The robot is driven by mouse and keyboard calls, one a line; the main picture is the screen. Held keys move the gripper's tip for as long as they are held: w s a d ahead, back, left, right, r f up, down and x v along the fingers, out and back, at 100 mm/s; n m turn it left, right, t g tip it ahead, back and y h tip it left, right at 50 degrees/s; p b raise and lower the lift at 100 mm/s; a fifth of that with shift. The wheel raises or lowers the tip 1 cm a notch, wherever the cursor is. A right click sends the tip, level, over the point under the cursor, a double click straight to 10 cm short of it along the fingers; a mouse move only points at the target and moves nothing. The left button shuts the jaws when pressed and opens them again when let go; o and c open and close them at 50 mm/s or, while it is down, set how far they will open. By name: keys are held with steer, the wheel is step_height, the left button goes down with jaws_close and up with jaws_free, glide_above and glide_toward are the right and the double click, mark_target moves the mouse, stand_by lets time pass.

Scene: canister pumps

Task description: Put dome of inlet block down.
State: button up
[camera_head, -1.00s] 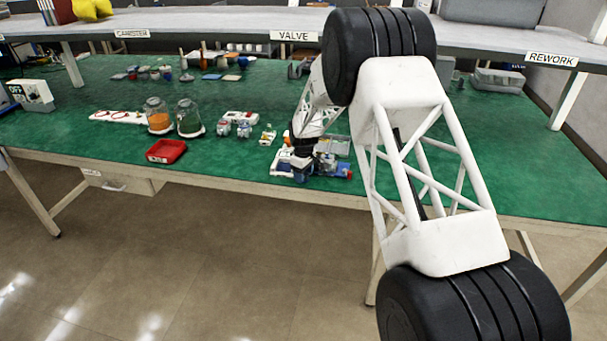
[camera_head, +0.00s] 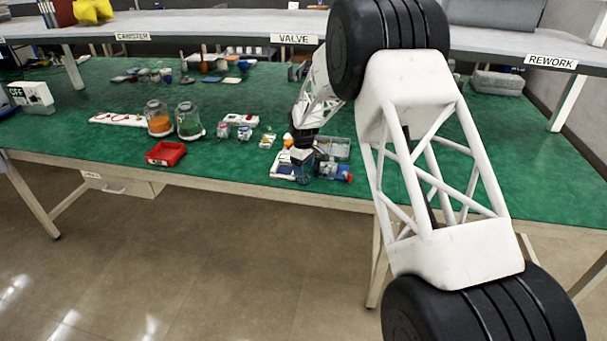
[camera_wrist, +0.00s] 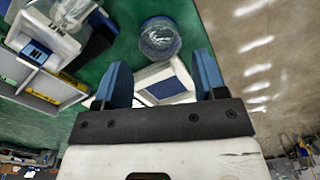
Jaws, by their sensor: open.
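A clear dome (camera_wrist: 158,40) with a blue rim shows in the wrist view, just beyond my fingertips, over the green mat. My gripper (camera_wrist: 163,68) is open, with its two blue fingers apart and nothing held between them. A white piece with a blue pad (camera_wrist: 166,84) lies below and between the fingers. A white block with a dark label reading "IN" (camera_wrist: 36,52), which looks like the inlet block, is at the upper left. In the head view my gripper (camera_head: 303,168) is low over the front of the bench, and the dome cannot be made out clearly there.
A grey divided tray (camera_wrist: 52,87) lies left of my fingers. A red tray (camera_head: 166,153), an orange-filled jar (camera_head: 158,121) and a green-filled jar (camera_head: 189,123) stand further left. The bench's front edge is close. The green mat (camera_head: 80,85) has free room at left.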

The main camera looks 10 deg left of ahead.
mark_target(305, 177)
step_height(305, 177, up, 7)
steer(key=shift+r, duration=0.2)
stand_by(0.6)
stand_by(0.4)
steer(key=s+d+r+m+t, duration=0.1)
steer(key=s+d+r+m, duration=0.6)
steer(key=s+d+r, duration=1.75)
steer(key=s+d+f+m, duration=0.1)
steer(key=s+d, duration=0.3)
steer(key=s, duration=0.7)
steer(key=s+d+f+m+t, duration=0.1)
steer(key=s+d+m, duration=0.2)
steer(key=s, duration=0.8)
steer(key=s+d+f+m, duration=0.1)
steer(key=s+d+m, duration=0.1)
steer(key=s+d, duration=0.5)
steer(key=s, duration=0.5)
steer(key=shift+f+m+t, duration=0.3)
steer(key=shift+f+m, duration=0.05)
steer(key=shift+m, duration=0.05)
